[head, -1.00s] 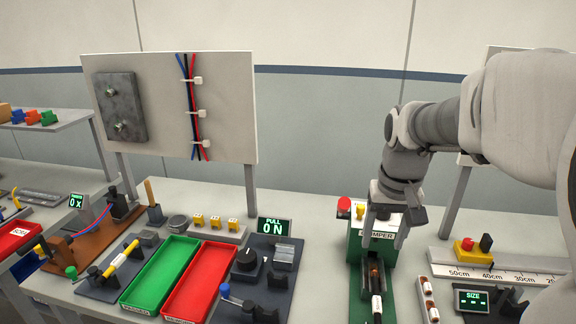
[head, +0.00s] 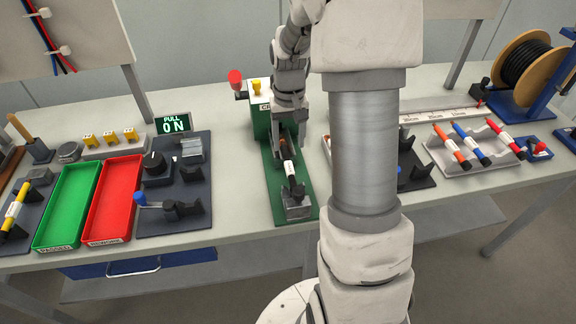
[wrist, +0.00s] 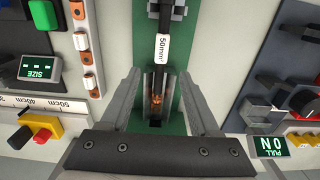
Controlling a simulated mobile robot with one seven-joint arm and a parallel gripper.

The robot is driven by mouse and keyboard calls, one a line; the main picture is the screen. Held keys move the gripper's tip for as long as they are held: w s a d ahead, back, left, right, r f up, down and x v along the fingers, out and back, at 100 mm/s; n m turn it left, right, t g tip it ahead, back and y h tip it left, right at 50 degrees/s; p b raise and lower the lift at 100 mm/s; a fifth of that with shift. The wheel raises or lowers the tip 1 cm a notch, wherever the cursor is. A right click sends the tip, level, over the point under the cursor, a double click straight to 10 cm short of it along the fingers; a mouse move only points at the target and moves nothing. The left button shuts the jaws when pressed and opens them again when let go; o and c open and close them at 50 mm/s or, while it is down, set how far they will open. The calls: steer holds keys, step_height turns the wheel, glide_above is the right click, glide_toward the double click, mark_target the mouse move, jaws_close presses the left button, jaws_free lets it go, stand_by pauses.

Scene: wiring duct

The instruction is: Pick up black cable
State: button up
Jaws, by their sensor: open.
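The black cable (head: 291,168) lies along the green base of the crimper, with a white label around it. In the wrist view the cable (wrist: 163,24) runs up from the label, which reads 50mm², and its copper end sits in a grey channel. My gripper (head: 289,127) is over the crimper, pointing down at the cable's copper end. In the wrist view my open gripper (wrist: 164,80) has one finger on each side of the channel, with nothing held. I cannot tell how high the fingers are above the cable.
The green crimper body (head: 261,122) stands close behind my gripper. Green (head: 46,233) and red (head: 97,228) trays and a dark fixture (head: 160,222) are to the left. A rack (head: 433,152) with several coloured cables and a cable spool (head: 497,62) are to the right.

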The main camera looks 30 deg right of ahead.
mark_target(288, 163)
steer(key=shift+s+a+f, duration=0.1)
steer(key=shift+f, duration=1.65)
steer(key=shift+s+a+f, duration=0.1)
steer(key=shift+f, duration=1.6)
jaws_close()
steer(key=shift+w, duration=0.1)
